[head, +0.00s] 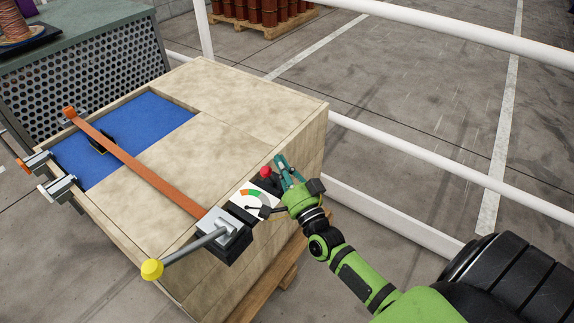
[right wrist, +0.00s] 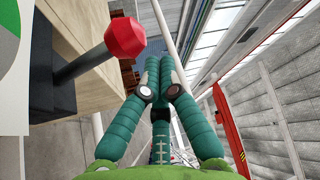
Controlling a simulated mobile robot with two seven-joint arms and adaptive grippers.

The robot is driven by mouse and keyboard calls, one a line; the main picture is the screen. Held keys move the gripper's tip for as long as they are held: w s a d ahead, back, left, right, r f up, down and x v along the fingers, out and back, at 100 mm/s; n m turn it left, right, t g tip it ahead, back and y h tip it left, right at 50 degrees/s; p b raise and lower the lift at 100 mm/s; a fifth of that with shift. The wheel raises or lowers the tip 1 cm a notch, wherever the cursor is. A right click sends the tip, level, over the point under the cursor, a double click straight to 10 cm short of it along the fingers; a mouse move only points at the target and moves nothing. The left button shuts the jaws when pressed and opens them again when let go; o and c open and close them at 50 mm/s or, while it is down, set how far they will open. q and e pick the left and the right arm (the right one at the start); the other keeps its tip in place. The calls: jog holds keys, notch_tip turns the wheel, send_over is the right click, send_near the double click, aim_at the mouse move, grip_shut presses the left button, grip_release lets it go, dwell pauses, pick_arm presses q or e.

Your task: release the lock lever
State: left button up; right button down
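The lever with the red knob (head: 265,171), which I take as the lock lever, stands at the crate's front right edge, by a dial. In the right wrist view its red faceted knob (right wrist: 125,35) is large at upper left, on a black rod. My right gripper (head: 281,160) is just right of the knob. Its teal fingers (right wrist: 158,68) converge at the tips with nothing between them, apart from the knob. My left gripper is out of view.
The dial (head: 250,200) has a coloured scale. A grey handle with a yellow knob (head: 152,269) sticks out left of the tensioner (head: 227,238). An orange strap (head: 140,163) crosses the wooden crate (head: 262,95). White rails (head: 440,163) run behind, right.

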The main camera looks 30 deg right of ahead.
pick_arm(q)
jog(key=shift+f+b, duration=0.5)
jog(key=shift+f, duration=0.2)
pick_arm(e)
jog(key=shift+s+a+f+n+t+y, duration=0.15)
jog(key=shift+s+a+n+t+y, duration=0.15)
jog(key=shift+a+n, duration=0.55)
jog(key=shift+d, duration=0.2)
